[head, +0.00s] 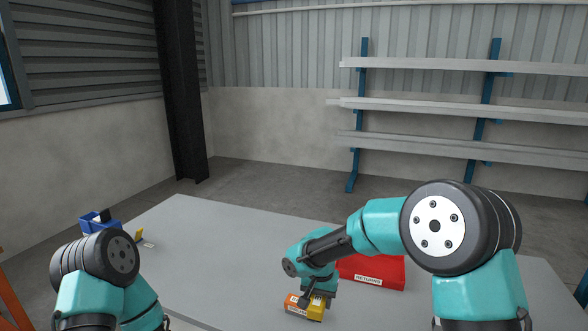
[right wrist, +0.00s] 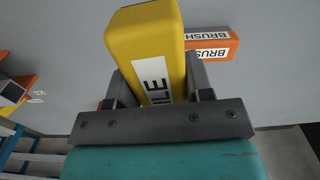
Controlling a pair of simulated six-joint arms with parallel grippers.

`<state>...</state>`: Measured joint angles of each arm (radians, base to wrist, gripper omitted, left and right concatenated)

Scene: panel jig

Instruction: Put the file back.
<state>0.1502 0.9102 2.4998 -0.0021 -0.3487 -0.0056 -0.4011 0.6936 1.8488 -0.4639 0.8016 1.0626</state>
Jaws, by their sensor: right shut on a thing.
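The file is a yellow block (head: 317,309) with a white label. In the right wrist view the file (right wrist: 150,38) stands between the two fingers of my right gripper (right wrist: 158,85), and the letters "ILE" show on it. My right gripper (head: 317,294) is shut on it, low over the front of the table. I cannot tell whether the file touches the table. An orange block (head: 293,300) labelled "BRUSH" (right wrist: 220,40) lies right beside it. My left arm shows at the lower left, but its gripper is out of view.
A red tray (head: 385,270) with a "RETURNS"-like label stands just behind my right gripper. A blue bin (head: 97,222) with a dark thing in it is at the table's far left, near a small yellow thing (head: 139,234) and a white label (head: 149,245). The grey table (head: 220,250) is clear between.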

